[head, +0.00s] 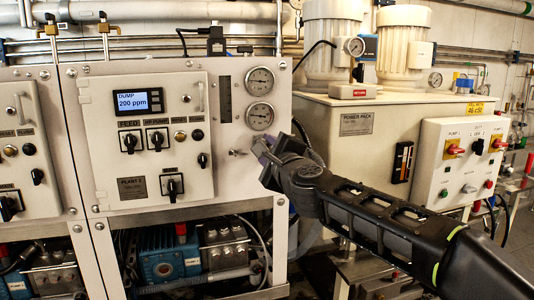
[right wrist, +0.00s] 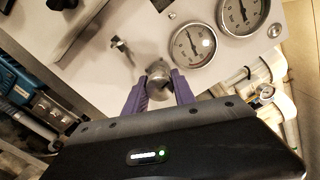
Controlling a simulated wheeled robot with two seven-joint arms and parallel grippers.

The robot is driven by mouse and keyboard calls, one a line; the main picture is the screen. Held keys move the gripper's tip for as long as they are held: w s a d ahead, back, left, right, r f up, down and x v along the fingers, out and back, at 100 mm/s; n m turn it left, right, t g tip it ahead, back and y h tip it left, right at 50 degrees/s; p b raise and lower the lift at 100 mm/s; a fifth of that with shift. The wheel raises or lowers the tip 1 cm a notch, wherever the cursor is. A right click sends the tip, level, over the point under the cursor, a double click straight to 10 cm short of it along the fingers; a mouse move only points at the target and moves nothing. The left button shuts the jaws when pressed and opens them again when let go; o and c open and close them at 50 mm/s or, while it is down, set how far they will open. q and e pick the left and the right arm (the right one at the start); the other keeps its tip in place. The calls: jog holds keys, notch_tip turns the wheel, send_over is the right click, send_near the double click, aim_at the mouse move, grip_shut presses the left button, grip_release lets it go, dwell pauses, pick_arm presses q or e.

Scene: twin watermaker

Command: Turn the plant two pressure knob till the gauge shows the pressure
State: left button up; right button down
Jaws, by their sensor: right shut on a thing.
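The plant two panel (head: 230,175) faces me in the head view, with a "PLANT 2" plate at its lower left. Two round gauges sit one above the other, the upper gauge (head: 260,81) and the lower gauge (head: 260,116); their readings are too small to tell. My right gripper (head: 264,150) is at the panel just below the lower gauge. In the right wrist view its purple fingers (right wrist: 159,92) are shut on the grey metal pressure knob (right wrist: 158,75), one on each side. The gripper hides the knob in the head view. My left gripper is out of view.
A small metal tap (head: 238,152) sticks out just left of the knob; it also shows in the right wrist view (right wrist: 121,46). A white control door (head: 155,125) with switches and a "DUMP 200 ppm" display is further left. The power pack (head: 365,130) stands behind my right arm.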

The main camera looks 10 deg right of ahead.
jog(key=m+b, duration=0.1)
jog(key=m, duration=0.4)
jog(key=shift+f+b, duration=0.15)
jog(key=shift+b, duration=0.15)
jog(key=shift+m, duration=0.4)
jog(key=c, duration=1)
grip_release()
jog(key=shift+c, duration=0.2)
jog(key=s, duration=0.7)
jog(key=shift+s+d+b, duration=0.2)
jog(key=shift+s+b, duration=0.1)
jog(key=shift+s, duration=0.1)
